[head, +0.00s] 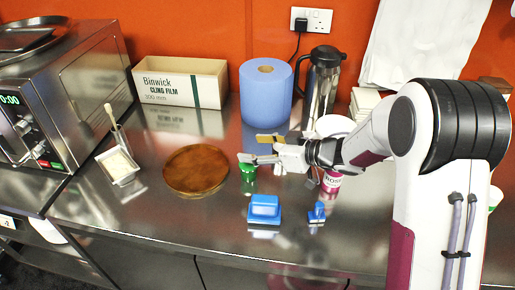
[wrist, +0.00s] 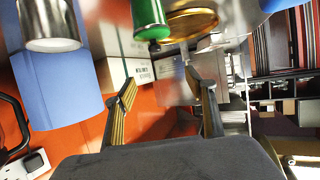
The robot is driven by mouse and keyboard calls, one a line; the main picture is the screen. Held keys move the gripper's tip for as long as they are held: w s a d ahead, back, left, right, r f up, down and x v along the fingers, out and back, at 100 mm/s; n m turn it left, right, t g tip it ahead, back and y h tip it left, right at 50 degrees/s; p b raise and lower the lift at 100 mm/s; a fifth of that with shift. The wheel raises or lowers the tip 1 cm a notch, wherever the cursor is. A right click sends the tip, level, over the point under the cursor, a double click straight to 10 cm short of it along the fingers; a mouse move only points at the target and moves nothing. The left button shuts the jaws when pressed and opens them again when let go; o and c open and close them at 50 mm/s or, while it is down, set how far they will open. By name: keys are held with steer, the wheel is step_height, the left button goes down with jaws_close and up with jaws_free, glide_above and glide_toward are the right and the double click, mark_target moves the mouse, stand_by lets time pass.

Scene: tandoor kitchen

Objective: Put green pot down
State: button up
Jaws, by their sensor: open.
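The small green pot (head: 248,173) appears to stand upright on the steel counter (head: 170,228), just right of a round brown board. My gripper (head: 254,148) is open, with its fingers spread above and behind the pot in the head view. In the wrist view the green pot (wrist: 150,18) is at the top edge, partly cut off, beyond the open fingertips (wrist: 161,78) and apart from them. Nothing is between the fingers.
The round brown board (head: 196,170) lies left of the pot. A blue box-like item (head: 264,209) and a smaller blue item (head: 317,213) lie in front. A blue roll (head: 265,91), a steel flask (head: 321,82) and a pink-labelled can (head: 332,181) stand nearby. The front-left counter is clear.

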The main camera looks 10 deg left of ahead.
stand_by(0.3)
steer(key=w+d+r+m+t+h, duration=0.3)
steer(key=d+r+m+t+h, duration=0.4)
steer(key=d+r, duration=0.8)
steer(key=s+d+m+h, duration=0.1)
steer(key=s+d+h, duration=0.35)
steer(key=d, duration=0.45)
steer(key=s+d+m+g+h, duration=0.15)
steer(key=s+d, duration=0.25)
steer(key=s, duration=0.4)
steer(key=s+d+m+g+h, duration=0.1)
steer(key=s+d+m+g, duration=0.15)
steer(key=s, duration=0.55)
steer(key=s+a+f+g, duration=0.1)
steer(key=s+f, duration=0.1)
steer(key=s, duration=0.6)
steer(key=s+a+f+m+g+y, duration=0.1)
steer(key=s+f, duration=0.1)
steer(key=s, duration=0.6)
steer(key=shift+s+g+y, duration=0.15)
steer(key=shift+g+y, duration=0.15)
